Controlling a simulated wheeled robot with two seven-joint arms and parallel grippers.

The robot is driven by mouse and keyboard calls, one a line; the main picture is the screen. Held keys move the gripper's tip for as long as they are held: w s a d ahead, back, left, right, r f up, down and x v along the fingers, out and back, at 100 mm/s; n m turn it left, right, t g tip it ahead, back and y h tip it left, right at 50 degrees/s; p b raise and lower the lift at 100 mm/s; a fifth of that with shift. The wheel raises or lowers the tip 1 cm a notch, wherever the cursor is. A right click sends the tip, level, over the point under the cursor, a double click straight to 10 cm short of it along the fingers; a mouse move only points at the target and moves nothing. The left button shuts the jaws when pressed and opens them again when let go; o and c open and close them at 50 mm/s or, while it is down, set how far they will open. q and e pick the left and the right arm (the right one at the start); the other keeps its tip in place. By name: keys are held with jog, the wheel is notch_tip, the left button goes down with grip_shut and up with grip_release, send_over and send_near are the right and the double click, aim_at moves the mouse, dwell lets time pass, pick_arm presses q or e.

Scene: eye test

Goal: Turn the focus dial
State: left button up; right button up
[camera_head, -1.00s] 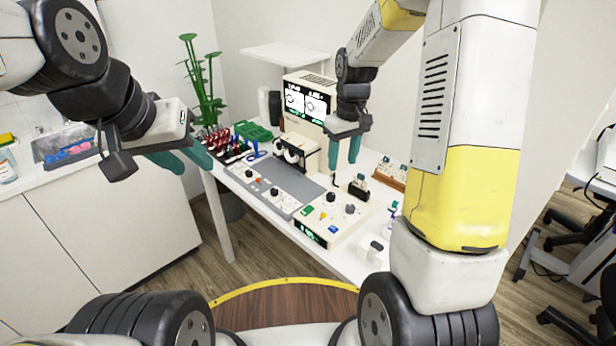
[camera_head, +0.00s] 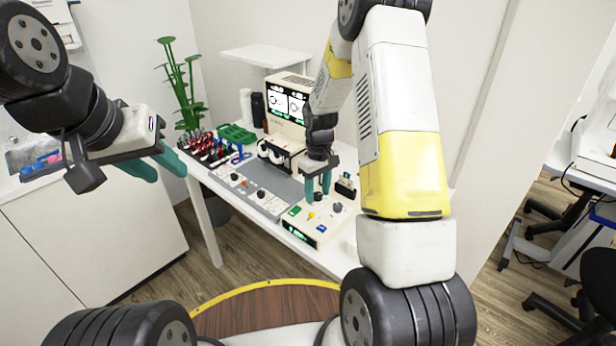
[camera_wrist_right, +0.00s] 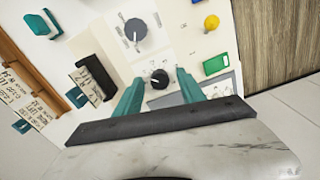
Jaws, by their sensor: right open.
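A cream control box (camera_head: 291,226) with dark dials stands on the white table. My right gripper (camera_head: 318,190) is open, pointing down over it. In the right wrist view, one black dial (camera_wrist_right: 159,78) appears between the teal fingertips, apart from both; whether the tips reach down to its level I cannot tell. A second, grey dial (camera_wrist_right: 135,29) lies beyond it, also visible in the head view (camera_head: 337,207). No readable label tells which one is the focus dial. My left gripper (camera_head: 168,175) is open and empty, left of the table.
A grey panel (camera_head: 268,182) with more knobs lies left of the box. A screen unit (camera_head: 287,105) with binocular eyepieces stands behind. A red-and-black rack (camera_head: 205,148), a green tray (camera_head: 236,134) and a plant (camera_head: 182,85) are at the far left. A black labelled block (camera_wrist_right: 91,79) stands beside the box.

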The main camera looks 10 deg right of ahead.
grip_shut()
jog(key=shift+m, duration=0.3)
jog(key=m, duration=0.4)
jog(key=shift+m, duration=2)
grip_release()
